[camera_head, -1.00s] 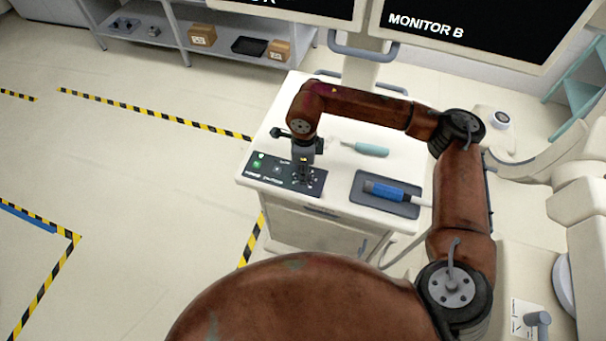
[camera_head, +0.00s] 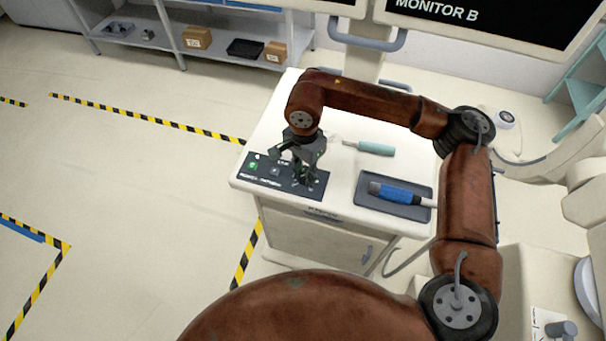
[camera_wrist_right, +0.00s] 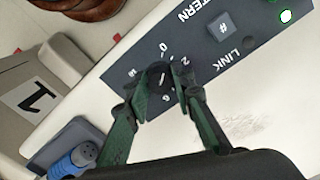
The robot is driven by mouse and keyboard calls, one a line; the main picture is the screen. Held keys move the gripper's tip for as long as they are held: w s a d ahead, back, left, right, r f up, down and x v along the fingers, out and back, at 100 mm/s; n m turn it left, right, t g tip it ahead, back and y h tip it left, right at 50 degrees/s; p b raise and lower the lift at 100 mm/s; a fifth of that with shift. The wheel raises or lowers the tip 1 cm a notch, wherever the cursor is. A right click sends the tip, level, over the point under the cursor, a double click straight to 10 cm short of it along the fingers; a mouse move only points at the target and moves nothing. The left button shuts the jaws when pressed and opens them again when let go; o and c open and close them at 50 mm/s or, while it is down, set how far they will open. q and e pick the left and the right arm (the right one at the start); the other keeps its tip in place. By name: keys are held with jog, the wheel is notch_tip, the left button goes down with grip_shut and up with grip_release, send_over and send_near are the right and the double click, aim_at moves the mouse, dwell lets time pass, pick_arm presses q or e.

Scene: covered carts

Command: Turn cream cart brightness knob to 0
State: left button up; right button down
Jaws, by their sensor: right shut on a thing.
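The cream cart (camera_head: 330,215) carries a dark control panel (camera_head: 262,172) along its front left edge. In the right wrist view the black knob (camera_wrist_right: 160,77) sits in a ring of white numbers. The 0 (camera_wrist_right: 163,48) and the 2 (camera_wrist_right: 186,61) can be read. A short white mark on the knob points roughly toward the 0-to-2 side; its exact setting is unclear. My right gripper (camera_head: 305,182) points down at the panel's right end. In the wrist view its fingers (camera_wrist_right: 164,88) are shut on the knob from both sides. My left gripper is out of view.
A teal-handled tool (camera_head: 372,148) lies behind the gripper on the cart top. A blue-and-grey probe (camera_head: 395,194) lies on a dark tray (camera_head: 366,206) to the right. A green-lit button (camera_head: 253,166) and a square button (camera_wrist_right: 221,27) share the panel. Monitors stand behind.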

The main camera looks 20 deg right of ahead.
aim_at(304, 174)
jog(key=shift+w+d+r+n+b, duration=0.15)
jog(key=shift+n+b, duration=0.1)
jog(key=shift+n, duration=0.25)
jog(key=shift+w+a+r+n+b, duration=0.1)
jog(key=shift+n+b, duration=0.15)
jog(key=shift+n, duration=0.25)
jog(key=c, duration=2)
grip_release()
jog(key=o, duration=0.3)
jog(key=shift+s+f, duration=0.15)
jog(key=shift+o, duration=0.2)
notch_tip(304, 174, up, 12)
